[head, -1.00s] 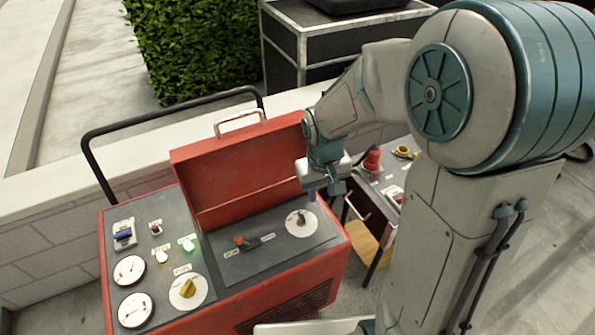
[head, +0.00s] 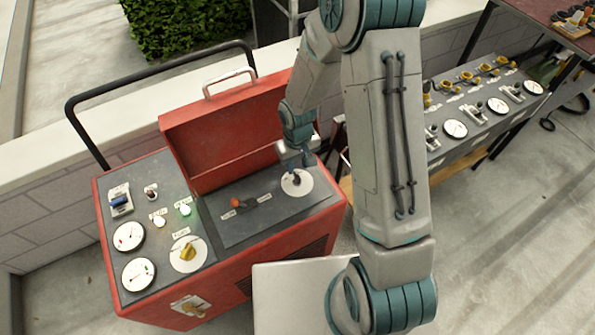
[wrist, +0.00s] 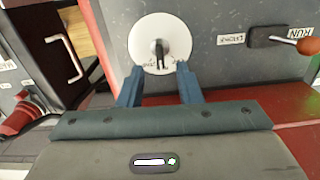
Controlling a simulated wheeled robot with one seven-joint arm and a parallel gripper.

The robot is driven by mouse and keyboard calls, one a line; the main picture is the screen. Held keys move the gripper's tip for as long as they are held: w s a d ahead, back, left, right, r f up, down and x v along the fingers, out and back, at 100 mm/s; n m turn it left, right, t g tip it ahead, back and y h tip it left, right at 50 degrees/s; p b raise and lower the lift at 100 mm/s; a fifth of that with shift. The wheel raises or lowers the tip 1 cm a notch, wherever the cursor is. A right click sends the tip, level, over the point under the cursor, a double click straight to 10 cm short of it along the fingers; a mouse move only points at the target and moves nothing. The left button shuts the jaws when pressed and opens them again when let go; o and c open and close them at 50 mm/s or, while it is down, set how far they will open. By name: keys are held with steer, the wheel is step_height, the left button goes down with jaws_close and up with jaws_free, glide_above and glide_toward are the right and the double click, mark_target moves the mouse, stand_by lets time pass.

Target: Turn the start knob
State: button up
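The start knob (wrist: 159,52) is a small dark knob on a round white dial (wrist: 138,43) with lettering too small to read surely. The dial (head: 297,187) is on the grey panel under the raised red lid of the red machine (head: 290,240). In the wrist view my gripper (wrist: 160,68) is open, with its two blue fingers below the knob, one toward each side. Nothing is between the fingertips, and I cannot tell whether they touch the dial. In the head view my gripper (head: 298,165) is just above the dial and partly hides the knob.
An orange-tipped lever (head: 243,203) labelled CHOKE and RUN is left of the dial. A yellow knob (head: 187,253), gauges and lit lamps are on the left panel. The open lid (head: 225,130) stands behind. A bench panel with gauges (head: 455,128) is at right.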

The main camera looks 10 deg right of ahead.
mark_target(297, 175)
steer(key=shift+f, duration=2.5)
jaws_close()
